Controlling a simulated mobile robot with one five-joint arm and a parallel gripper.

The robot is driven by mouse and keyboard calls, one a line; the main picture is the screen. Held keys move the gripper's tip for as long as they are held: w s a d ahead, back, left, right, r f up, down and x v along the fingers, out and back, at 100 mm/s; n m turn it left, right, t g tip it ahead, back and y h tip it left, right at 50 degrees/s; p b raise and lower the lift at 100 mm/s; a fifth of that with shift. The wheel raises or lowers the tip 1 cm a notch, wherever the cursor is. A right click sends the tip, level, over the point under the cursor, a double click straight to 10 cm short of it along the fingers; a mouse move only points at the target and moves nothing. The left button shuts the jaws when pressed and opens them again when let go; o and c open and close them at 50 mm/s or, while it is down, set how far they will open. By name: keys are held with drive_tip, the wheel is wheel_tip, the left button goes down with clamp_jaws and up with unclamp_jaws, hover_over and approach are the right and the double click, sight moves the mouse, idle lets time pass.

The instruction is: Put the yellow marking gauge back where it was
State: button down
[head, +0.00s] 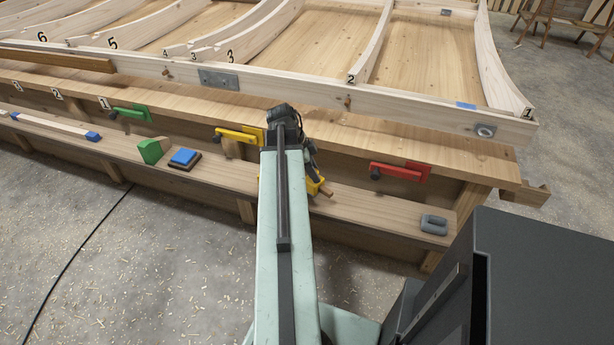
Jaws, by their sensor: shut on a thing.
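The yellow marking gauge (314,187) shows partly behind my arm, near the lower shelf of the bench, with its wooden stem (327,193) sticking out to the right. My gripper (311,168) is mostly hidden by my arm and is shut on the gauge. I cannot tell whether the gauge touches the shelf (385,208) or hangs just above it.
On the lower shelf lie a green block (152,150), a blue-topped block (185,158), a blue-ended bar (55,127) and a grey object (433,224). Green (132,112), yellow (238,134) and red (398,170) clamps sit along the bench edge. A ribbed wooden frame (300,90) lies above.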

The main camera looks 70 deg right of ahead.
drive_tip(key=b+x, duration=0.3)
drive_tip(key=shift+w+a+f+b, duration=0.1)
drive_tip(key=shift+w+f+b, duration=0.1)
drive_tip(key=shift+f+b, duration=0.25)
drive_tip(key=shift+w+f, duration=0.15)
drive_tip(key=shift+w, duration=0.05)
drive_tip(key=shift+w+r, duration=0.15)
drive_tip(key=shift+r, duration=0.1)
drive_tip(key=shift+a+f, duration=0.1)
drive_tip(key=shift+f, duration=0.2)
drive_tip(key=c, duration=1.1)
unclamp_jaws()
drive_tip(key=shift+r, duration=0.15)
